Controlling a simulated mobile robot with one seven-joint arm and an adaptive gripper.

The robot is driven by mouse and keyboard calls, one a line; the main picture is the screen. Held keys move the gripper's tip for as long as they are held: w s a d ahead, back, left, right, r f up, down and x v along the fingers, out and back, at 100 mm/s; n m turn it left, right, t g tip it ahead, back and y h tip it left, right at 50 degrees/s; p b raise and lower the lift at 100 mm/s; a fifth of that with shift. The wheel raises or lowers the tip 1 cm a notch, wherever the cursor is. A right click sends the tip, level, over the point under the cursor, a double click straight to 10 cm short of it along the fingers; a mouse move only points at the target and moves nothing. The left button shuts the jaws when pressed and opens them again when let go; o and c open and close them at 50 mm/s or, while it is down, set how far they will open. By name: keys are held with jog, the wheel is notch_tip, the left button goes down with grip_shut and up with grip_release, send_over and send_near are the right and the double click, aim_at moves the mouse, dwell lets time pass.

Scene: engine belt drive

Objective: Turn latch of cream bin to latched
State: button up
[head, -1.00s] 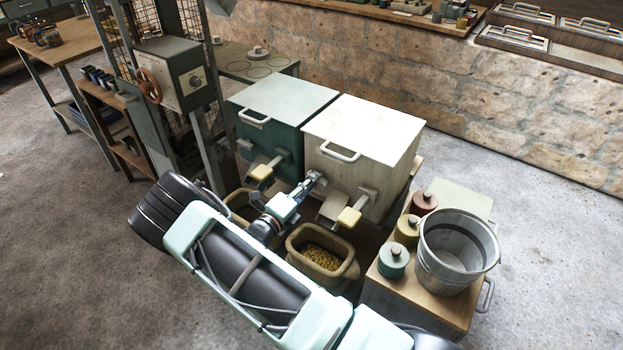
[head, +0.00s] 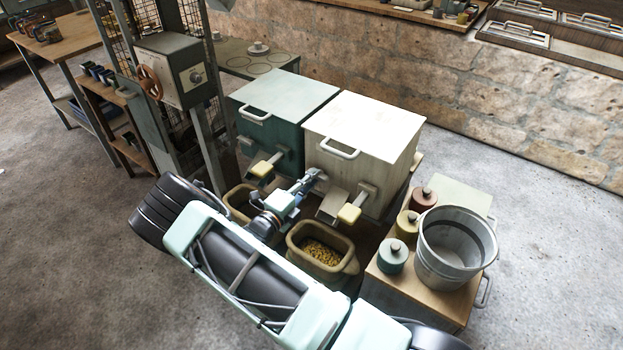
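The cream bin (head: 361,132) stands in the middle of the head view, with a white bar handle (head: 339,149) at the top of its front. My gripper (head: 316,178) reaches to the lower left part of the bin's front, left of the chute. Its fingertips are at or very near the front face. The latch cannot be made out there; the fingers seem to cover it. The fingers are too small to tell whether they are open, shut or holding something.
A tan tub (head: 318,262) of yellow grains sits below the chute. A metal bucket (head: 455,250) and several lidded jars stand on a wooden cabinet at right.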

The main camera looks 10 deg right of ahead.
jog(key=o, duration=0.3)
jog(key=v, duration=1.2)
jog(key=shift+r, duration=0.1)
